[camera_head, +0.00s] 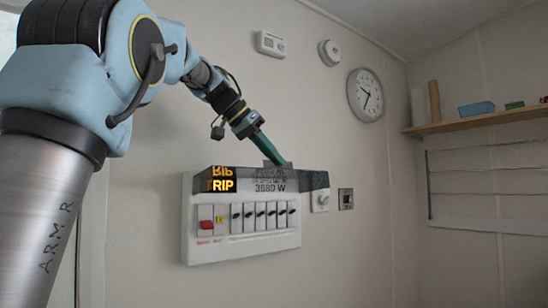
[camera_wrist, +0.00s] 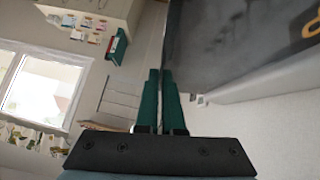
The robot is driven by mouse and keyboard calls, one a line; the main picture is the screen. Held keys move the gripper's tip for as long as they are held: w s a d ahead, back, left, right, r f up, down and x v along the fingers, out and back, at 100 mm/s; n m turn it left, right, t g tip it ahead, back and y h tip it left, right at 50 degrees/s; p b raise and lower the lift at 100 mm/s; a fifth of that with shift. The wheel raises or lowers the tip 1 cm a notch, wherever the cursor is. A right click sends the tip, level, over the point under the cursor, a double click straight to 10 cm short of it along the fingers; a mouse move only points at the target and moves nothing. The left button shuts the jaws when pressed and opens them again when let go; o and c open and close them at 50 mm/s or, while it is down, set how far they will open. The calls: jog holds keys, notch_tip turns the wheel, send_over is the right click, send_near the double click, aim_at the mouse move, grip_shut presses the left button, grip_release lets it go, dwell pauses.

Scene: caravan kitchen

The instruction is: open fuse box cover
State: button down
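The white fuse box (camera_head: 190,222) is on the wall, with a red switch and a row of dark breakers uncovered on its front. Its dark see-through cover (camera_head: 313,180) stands out from the top edge, swung up, with the lit display mirrored in it. In the wrist view the cover (camera_wrist: 225,45) is a large dark panel on the right. My gripper (camera_head: 272,155) has green fingers, with the tips at the cover's upper side. In the wrist view the fingers (camera_wrist: 160,72) are together beside the panel's edge, with no object seen between them. Whether they touch the cover is unclear.
A dial (camera_head: 320,200) and a dark switch plate (camera_head: 346,199) are right of the box. A thermostat (camera_head: 271,44), a round detector (camera_head: 330,52) and a clock (camera_head: 366,95) hang above. A wooden shelf (camera_head: 470,124) is at right. The wall below the box is clear.

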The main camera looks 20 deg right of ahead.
aim_at(279, 171)
jog(key=f+b, duration=0.1)
jog(key=b, duration=0.1)
jog(key=s+f+t+b, duration=0.1)
jog(key=b, duration=0.1)
jog(key=s+f+m+t+b, duration=0.1)
jog(key=f+b, duration=0.1)
jog(key=b, duration=0.1)
jog(key=shift+d+y, duration=0.2)
jog(key=shift+y, duration=0.1)
jog(key=shift+s+f+b, duration=0.25)
jog(key=shift+f+b, duration=0.1)
jog(key=shift+b, duration=0.05)
jog(key=c, duration=1)
grip_release()
jog(key=shift+c, duration=0.2)
jog(key=v, duration=1.1)
